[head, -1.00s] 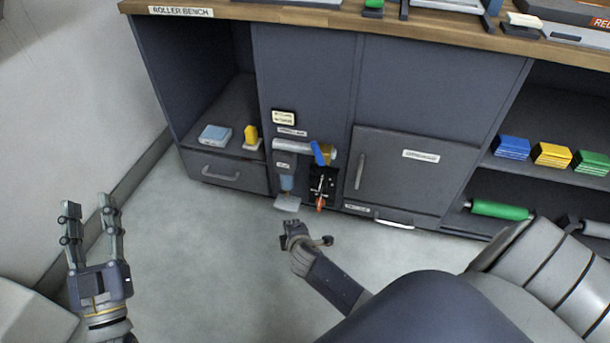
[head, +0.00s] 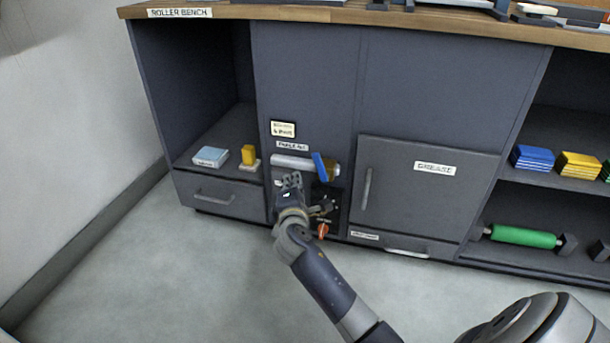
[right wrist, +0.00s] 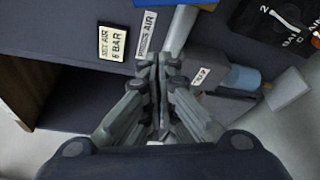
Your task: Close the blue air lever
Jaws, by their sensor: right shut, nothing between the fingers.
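The blue lever (head: 319,166) stands tilted near the right end of a grey horizontal pipe (head: 290,161) on the cabinet front. A brassy part shows just right of the lever. My right gripper (head: 291,180) is in front of the cabinet, below the pipe and to the lower left of the lever. In the right wrist view its fingers (right wrist: 159,62) are shut and empty, with their tips by the pipe (right wrist: 179,32). My left gripper is not in view.
A black panel (head: 326,212) with an orange-red knob (head: 323,231) sits below the lever, partly behind my right gripper. To the right is a cabinet door (head: 428,195) with an upright handle. Labels (head: 283,129) are above the pipe. The floor in front is clear.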

